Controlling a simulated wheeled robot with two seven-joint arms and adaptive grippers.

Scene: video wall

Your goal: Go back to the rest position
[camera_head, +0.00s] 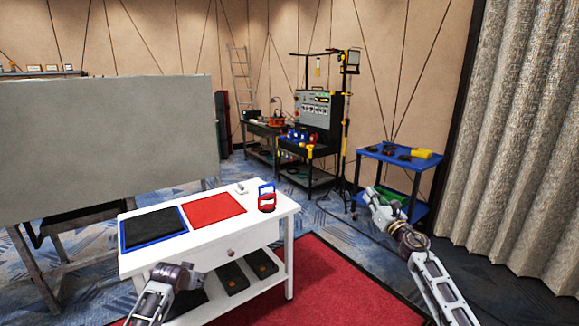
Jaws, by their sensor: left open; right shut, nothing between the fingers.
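My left gripper (184,276) is low in the head view, in front of the white table's (268,225) front side. It is open, and I see nothing between its fingers. My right gripper (372,197) is to the right of the table, raised over the floor and in front of the blue cart. It is shut and empty. The two arms come in from the bottom edge and are well apart.
On the white table are a black pad (153,227) with a blue border, a red mat (214,208) and a red and blue object (267,199). A blue cart (372,156) stands behind my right gripper. A grey panel (105,140) stands left. Red carpet (335,285) lies between the arms.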

